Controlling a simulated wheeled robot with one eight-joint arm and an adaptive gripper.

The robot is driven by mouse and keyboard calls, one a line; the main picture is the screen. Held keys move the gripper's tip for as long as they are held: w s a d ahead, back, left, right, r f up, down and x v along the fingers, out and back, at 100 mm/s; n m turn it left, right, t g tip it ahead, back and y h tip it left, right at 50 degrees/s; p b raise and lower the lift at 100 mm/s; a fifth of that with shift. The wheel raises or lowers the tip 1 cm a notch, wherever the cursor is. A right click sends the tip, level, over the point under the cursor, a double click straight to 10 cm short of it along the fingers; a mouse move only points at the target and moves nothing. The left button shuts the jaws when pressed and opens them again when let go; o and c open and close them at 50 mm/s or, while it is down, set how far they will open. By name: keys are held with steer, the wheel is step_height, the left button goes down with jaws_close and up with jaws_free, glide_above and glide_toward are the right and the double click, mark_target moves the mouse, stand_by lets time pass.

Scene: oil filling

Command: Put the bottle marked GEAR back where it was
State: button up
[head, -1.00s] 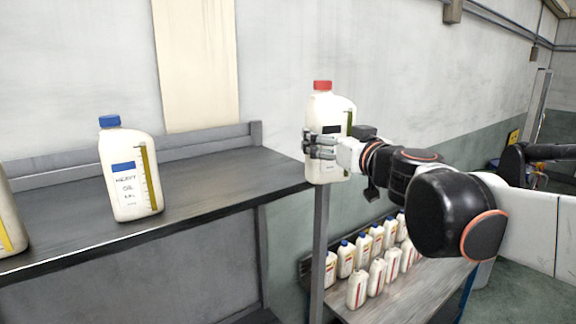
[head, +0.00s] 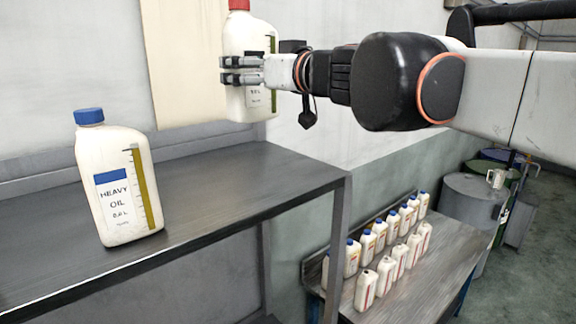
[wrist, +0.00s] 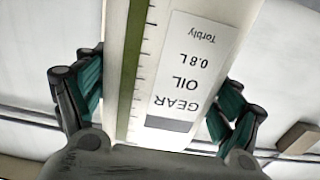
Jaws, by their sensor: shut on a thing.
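The bottle marked GEAR (head: 250,36) is white with a red cap and a green level strip. My gripper (head: 241,70) is shut around its body and holds it upright, in the air above the far right part of the dark shelf (head: 255,165). In the wrist view the label of the GEAR bottle (wrist: 190,75) reads GEAR OIL 0.8 L, upside down, between my two fingers. The bottle's cap is cut off by the top edge of the head view.
A HEAVY OIL bottle (head: 118,185) with a blue cap stands at the shelf's left front. The shelf right of it is clear. Several small bottles (head: 390,240) stand on a lower table (head: 425,275) at right. Drums (head: 470,205) stand behind.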

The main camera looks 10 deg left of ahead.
step_height(320, 180, down, 16)
steer(key=b, duration=0.9)
steer(key=shift+b, duration=0.35)
steer(key=shift+f, duration=0.1)
steer(key=o, duration=1.8)
steer(key=b+v, duration=0.1)
steer(key=v, duration=1.1)
